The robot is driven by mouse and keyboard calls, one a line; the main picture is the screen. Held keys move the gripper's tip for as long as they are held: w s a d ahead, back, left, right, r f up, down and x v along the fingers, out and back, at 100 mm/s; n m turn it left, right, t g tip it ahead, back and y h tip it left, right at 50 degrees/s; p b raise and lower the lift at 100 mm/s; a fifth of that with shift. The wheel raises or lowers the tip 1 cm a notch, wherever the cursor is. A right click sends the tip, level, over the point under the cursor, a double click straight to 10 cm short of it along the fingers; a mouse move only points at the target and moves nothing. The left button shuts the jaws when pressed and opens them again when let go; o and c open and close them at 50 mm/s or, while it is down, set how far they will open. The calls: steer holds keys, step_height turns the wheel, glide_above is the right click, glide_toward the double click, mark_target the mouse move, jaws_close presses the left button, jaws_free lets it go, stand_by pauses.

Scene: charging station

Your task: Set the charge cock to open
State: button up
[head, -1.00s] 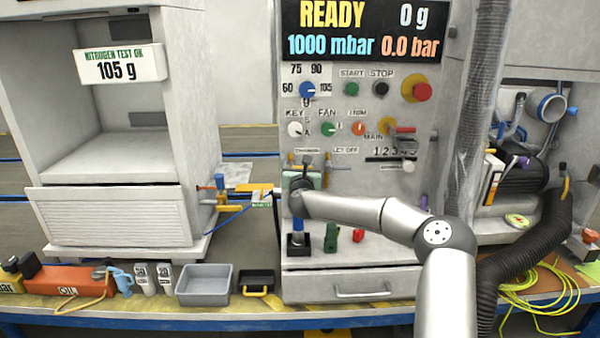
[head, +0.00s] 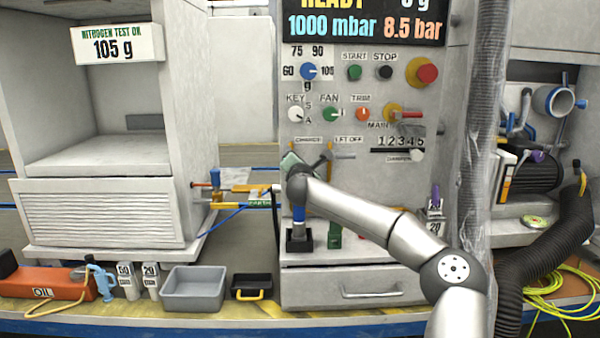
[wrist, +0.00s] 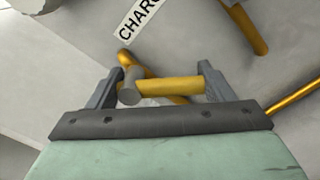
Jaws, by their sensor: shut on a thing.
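The charge cock's yellow handle (wrist: 172,87) lies crosswise between the two fingers of my gripper (wrist: 158,84) in the wrist view. A grey round piece (wrist: 130,86) is at the handle's left end. My gripper is shut on the handle. A label reading "CHARG" (wrist: 138,20) is cut off above it. In the head view, my gripper (head: 292,160) is at the panel just below the CHARGE label (head: 308,140), and my arm hides most of the cock. The display (head: 362,25) reads 1000 mbar and 8.5 bar.
The LET OFF label (head: 349,140) is just right of the CHARGE label. Knobs and buttons, including a red stop button (head: 427,71), are higher on the panel. A grey bin (head: 195,288) and a black tray (head: 251,287) stand on the bench at left. A black hose (head: 540,235) is at right.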

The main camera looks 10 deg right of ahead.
steer(key=shift+f, duration=0.1)
stand_by(0.3)
steer(key=o, duration=1.4)
steer(key=shift+s, duration=0.1)
steer(key=s, duration=0.5)
steer(key=s+a, duration=0.1)
steer(key=s, duration=0.5)
steer(key=s+a, duration=0.1)
steer(key=s, duration=0.5)
steer(key=shift+s+b, duration=0.1)
steer(key=shift+b, duration=0.25)
